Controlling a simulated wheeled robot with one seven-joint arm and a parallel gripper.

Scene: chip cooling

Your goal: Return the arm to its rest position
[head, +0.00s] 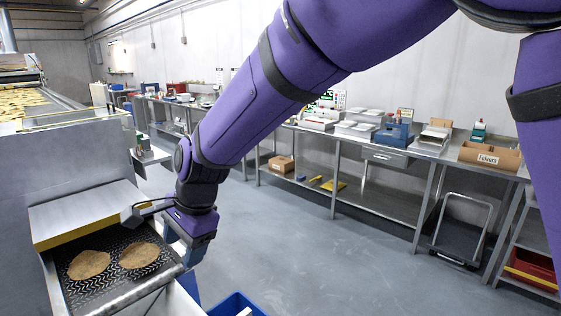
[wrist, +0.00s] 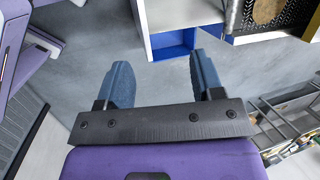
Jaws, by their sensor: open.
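My purple arm (head: 250,100) reaches across the head view from the upper right down to the lower left. My gripper (wrist: 160,75) is open, with two blue fingers apart and nothing between them in the wrist view. In the head view, the gripper's wrist is beside the right edge of a black perforated conveyor outlet; the fingers are mostly hidden or cut off there. Two brown round chips (head: 89,265) and (head: 139,256) lie on the black perforated surface (head: 100,290). One chip (wrist: 267,10) also shows at the top right of the wrist view.
A blue bin (head: 236,304) stands on the floor below the gripper, near the conveyor machine (head: 70,160). A long steel bench (head: 380,150) with trays, boxes and containers runs along the back wall. A black hand cart (head: 455,245) stands under it. The middle floor (head: 310,265) is clear.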

